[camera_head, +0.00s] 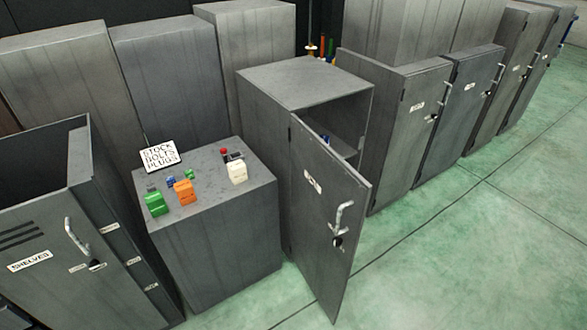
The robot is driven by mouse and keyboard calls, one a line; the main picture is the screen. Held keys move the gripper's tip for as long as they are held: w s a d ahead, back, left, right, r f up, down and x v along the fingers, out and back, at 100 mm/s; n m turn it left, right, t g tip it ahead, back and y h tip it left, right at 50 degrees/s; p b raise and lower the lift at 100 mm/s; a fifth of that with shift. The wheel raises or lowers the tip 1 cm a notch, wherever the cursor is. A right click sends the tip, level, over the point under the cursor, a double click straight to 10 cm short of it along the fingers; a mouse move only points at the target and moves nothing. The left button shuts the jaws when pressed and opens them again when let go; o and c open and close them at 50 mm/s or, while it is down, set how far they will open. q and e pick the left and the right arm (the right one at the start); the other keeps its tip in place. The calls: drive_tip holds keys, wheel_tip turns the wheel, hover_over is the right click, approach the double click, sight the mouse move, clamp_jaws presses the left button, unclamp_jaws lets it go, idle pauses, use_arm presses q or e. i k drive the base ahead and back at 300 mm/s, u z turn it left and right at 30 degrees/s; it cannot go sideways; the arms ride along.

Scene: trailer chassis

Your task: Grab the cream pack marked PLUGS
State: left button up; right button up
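A cream pack (237,172) stands upright near the right front part of a grey cabinet top (215,201). Any marking on it is too small to read. An orange pack (184,192) and a green pack (156,203) stand to its left on the same top. A white sign (160,155) with dark lettering that appears to read STOCK, BOLTS, PLUGS stands at the back left of that top. Neither of my grippers is in view.
Small blue, green and red items lie behind the packs. Right of the top stands a taller grey cabinet (300,76) with its door (325,215) ajar. An open-topped cabinet labelled SHELVES (29,261) stands at left. Green floor (450,250) is clear at right.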

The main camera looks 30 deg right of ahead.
sight(237, 170)
drive_tip(key=z, duration=0.1)
drive_tip(key=i, duration=1.1)
